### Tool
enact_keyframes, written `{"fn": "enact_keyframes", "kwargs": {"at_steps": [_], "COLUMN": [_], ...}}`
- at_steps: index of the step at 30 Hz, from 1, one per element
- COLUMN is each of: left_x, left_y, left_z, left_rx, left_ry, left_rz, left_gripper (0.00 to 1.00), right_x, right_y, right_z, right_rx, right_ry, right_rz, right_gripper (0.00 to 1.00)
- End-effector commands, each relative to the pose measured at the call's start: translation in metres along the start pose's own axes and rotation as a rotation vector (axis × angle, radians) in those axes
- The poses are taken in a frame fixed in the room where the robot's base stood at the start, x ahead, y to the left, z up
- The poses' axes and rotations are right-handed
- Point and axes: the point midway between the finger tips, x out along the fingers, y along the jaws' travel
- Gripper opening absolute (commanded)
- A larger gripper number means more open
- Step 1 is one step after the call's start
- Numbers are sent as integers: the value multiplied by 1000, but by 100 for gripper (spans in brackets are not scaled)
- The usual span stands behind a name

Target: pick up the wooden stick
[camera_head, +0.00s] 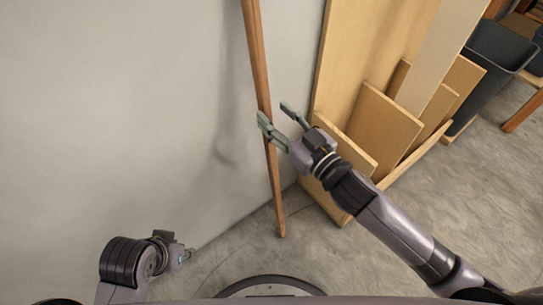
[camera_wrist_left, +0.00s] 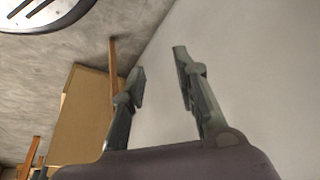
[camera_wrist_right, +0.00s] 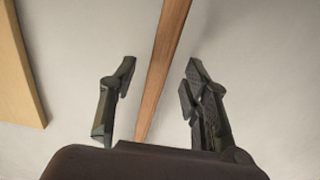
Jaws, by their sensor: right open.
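The wooden stick (camera_head: 259,62) is long, thin and brown. In the head view it leans nearly upright against the grey wall, its lower end on the floor. My right gripper (camera_head: 279,116) is at the stick's middle, open, with one finger overlapping the stick in this view. In the right wrist view the stick (camera_wrist_right: 163,65) runs between the two spread fingers (camera_wrist_right: 158,82), with a gap on each side. In the left wrist view the stick (camera_wrist_left: 113,65) shows partly behind a finger. My left gripper (camera_wrist_left: 160,72) is open and empty, low near the wall and away from the stick.
A wooden rack with upright boards (camera_head: 385,128) stands right of the stick. A dark bin (camera_head: 497,62) is at the far right. The grey wall (camera_head: 110,110) is close behind the stick. The floor (camera_head: 480,180) right of the rack is clear.

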Motion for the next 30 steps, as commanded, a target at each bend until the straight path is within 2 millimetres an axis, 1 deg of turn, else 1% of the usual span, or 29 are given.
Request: {"fn": "enact_keyframes", "kwargs": {"at_steps": [1, 4, 6, 7, 11, 17, 30], "left_x": [4, 7, 8, 8, 8, 7, 7], "left_y": [0, 0, 2, 2, 3, 3, 2], "left_z": [1, 1, -12, -15, -21, -21, -21], "left_rx": [0, 0, 2, 2, 3, 3, 3], "left_ry": [0, 5, 57, 71, 97, 98, 97], "left_rz": [0, 0, 3, 4, 5, 5, 4], "left_gripper": [28, 28, 28, 28, 28, 28, 28], "right_x": [9, 23, 31, 34, 40, 40, 39], "right_y": [0, 0, 0, 0, -1, 0, 0], "right_z": [2, 2, 2, 2, 2, 2, 2], "right_rx": [-2, -3, -1, -1, 0, 1, 0], "right_ry": [3, 3, 2, 1, 0, -1, -1], "right_rz": [0, 0, 0, 0, 0, 0, 0], "right_gripper": [43, 43, 43, 43, 43, 43, 14]}}
